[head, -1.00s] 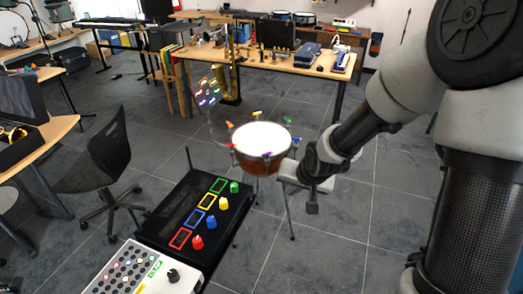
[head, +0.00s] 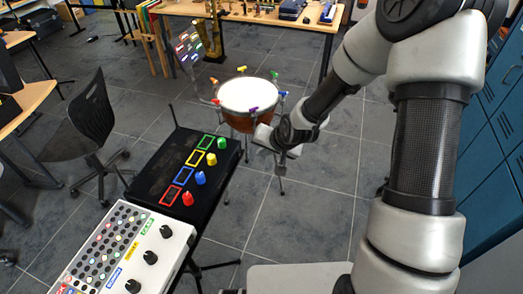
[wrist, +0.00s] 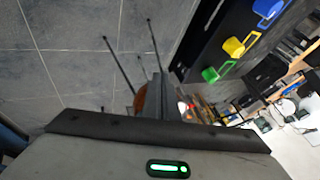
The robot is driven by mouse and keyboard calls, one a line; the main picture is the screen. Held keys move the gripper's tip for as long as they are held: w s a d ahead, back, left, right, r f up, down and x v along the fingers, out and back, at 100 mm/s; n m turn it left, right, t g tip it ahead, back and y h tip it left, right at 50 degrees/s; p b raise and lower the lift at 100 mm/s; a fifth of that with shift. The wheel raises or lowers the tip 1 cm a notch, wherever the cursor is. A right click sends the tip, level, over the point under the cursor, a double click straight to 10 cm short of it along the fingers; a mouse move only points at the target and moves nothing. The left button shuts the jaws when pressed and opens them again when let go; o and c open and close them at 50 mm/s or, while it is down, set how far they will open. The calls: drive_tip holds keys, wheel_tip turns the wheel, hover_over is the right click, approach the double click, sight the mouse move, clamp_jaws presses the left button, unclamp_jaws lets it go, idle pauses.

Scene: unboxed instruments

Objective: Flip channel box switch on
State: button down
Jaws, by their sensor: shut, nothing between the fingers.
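A black box (head: 150,182) on a stand has several coloured frames, with a red (head: 188,198), blue (head: 200,178), yellow (head: 211,159) and green (head: 222,143) knob-like switch along its right side. I cannot tell which one is the channel switch or whether any is on. In the wrist view the black box (wrist: 208,38) is at upper right, with blue (wrist: 266,9), yellow (wrist: 240,46) and green (wrist: 216,73) switches. My gripper (head: 281,170) is shut and empty, pointing down, right of the green switch and apart from the box.
A white control box (head: 180,236) with black knobs and coloured buttons stands in front of the black box. A drum (head: 249,97) stands just behind my gripper. A black chair (head: 84,122) is at left, blue lockers (head: 508,120) at right. Floor right of the box is open.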

sight(241, 153)
drive_tip(key=w+a+f, duration=0.4)
drive_tip(key=a+f, duration=0.1)
drive_tip(key=f, duration=0.1)
drive_tip(key=shift+w+a, duration=0.25)
drive_tip(key=shift+a, duration=0.1)
drive_tip(key=shift+w+a+f+b, duration=0.1)
drive_tip(key=shift+a+f+b, duration=0.15)
drive_tip(key=shift+b, duration=0.35)
drive_tip(key=shift+r, duration=0.25)
drive_tip(key=shift+r+p, duration=0.1)
drive_tip(key=shift+p, duration=0.2)
drive_tip(key=shift+r+p, duration=0.3)
drive_tip(key=shift+r, duration=0.45)
